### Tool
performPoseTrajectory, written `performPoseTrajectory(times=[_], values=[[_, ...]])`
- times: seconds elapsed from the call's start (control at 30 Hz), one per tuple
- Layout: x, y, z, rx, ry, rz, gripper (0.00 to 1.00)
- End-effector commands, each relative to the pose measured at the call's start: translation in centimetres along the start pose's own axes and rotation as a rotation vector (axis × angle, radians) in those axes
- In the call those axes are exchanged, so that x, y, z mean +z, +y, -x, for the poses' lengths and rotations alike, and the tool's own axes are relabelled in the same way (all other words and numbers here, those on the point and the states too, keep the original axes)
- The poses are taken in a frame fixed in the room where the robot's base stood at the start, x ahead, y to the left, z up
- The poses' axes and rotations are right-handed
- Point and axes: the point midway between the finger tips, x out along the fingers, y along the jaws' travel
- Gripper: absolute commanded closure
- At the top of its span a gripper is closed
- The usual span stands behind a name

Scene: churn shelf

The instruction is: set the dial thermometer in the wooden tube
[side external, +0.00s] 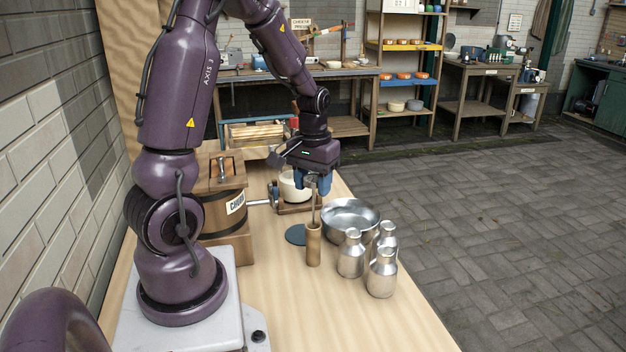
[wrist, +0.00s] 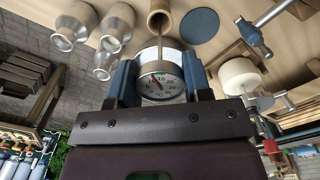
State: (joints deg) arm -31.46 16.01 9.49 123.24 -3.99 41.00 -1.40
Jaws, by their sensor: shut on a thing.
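My gripper (side external: 314,188) is shut on the dial thermometer, with its blue fingers on either side of the dial. The white round dial (wrist: 160,84) faces the wrist camera, and its thin stem (side external: 313,208) points down. The wooden tube (side external: 313,245) stands upright on the table directly below my gripper. In the wrist view the stem runs to the open mouth of the tube (wrist: 160,20). The stem's lower end meets the tube's mouth in both views; how far it is inside, I cannot tell.
Several metal bottles (side external: 381,273) and a metal bowl (side external: 350,217) stand close right of the tube. A dark blue disc (side external: 295,235) lies to its left. A wooden churn (side external: 224,209) and a cream-coloured pot (side external: 293,187) stand farther back. The table front is clear.

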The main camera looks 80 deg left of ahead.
Motion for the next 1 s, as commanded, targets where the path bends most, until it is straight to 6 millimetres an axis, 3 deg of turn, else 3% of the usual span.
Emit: performPoseTrajectory(times=[1.0], values=[[0.0, 0.0, -2.3, 0.000, -0.001, 0.001, 0.71]])
